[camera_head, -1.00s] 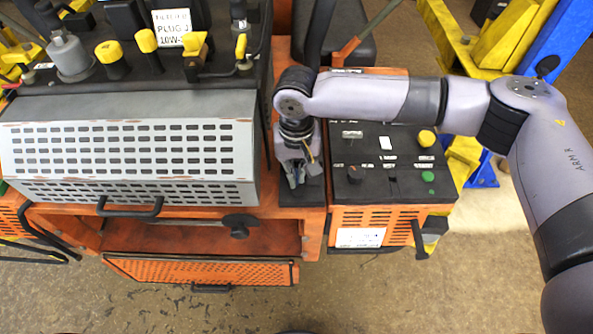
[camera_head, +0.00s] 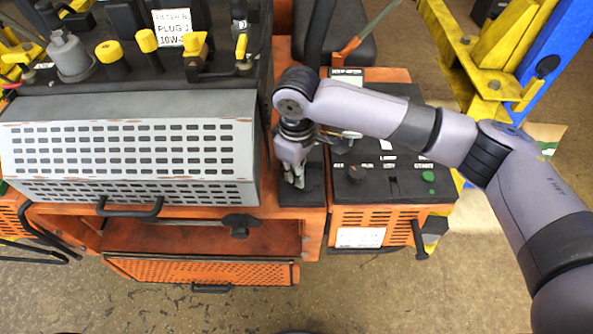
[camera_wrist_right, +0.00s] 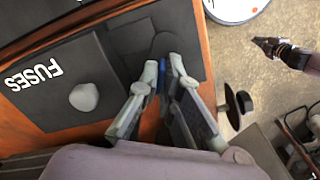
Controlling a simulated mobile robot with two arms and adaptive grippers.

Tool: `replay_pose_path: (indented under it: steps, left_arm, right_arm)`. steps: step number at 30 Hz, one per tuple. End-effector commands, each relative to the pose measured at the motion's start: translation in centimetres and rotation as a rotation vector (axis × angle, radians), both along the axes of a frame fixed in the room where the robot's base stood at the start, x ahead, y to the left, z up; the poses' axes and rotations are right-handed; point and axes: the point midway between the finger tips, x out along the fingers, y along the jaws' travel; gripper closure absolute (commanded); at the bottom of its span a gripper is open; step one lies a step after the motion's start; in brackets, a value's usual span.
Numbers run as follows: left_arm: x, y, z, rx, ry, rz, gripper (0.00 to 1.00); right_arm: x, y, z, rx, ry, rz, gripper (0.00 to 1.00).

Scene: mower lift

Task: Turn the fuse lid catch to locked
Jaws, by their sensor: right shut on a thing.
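My right gripper (camera_head: 296,180) points down at the narrow black panel at the machine's front, left of the control box. In the right wrist view, the fingertips (camera_wrist_right: 170,76) are close together over the fuse lid (camera_wrist_right: 150,42), shut on the catch. A thin blue strip (camera_wrist_right: 162,78) shows between them; the fingers hide most of the catch, so I cannot read its angle. White FUSES lettering (camera_wrist_right: 34,78) and a grey round knob (camera_wrist_right: 84,97) are beside the lid. A dark part with a lilac end (camera_wrist_right: 283,50), apparently my left gripper, shows at the right; its jaws are unclear.
The control box (camera_head: 380,185) with knobs and a green button stands just right of my gripper. A perforated grey cover (camera_head: 130,150) is at the left. An orange perforated flap (camera_head: 205,270) hangs open below. Floor is clear in front.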

Motion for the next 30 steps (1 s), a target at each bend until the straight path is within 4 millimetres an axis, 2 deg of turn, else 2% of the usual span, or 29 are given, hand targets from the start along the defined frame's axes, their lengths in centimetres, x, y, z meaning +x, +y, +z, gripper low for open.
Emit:
replay_pose_path:
  steps: [15,30]
  left_arm:
    - [-0.04,0.01,0.01,0.000,0.001,-0.001,1.00]
    - [-0.07,0.02,0.01,0.000,0.001,0.000,1.00]
  right_arm:
    - [0.09,0.00,0.12,0.000,-0.003,0.420,1.00]
    - [0.12,0.02,0.15,0.000,-0.004,0.562,1.00]
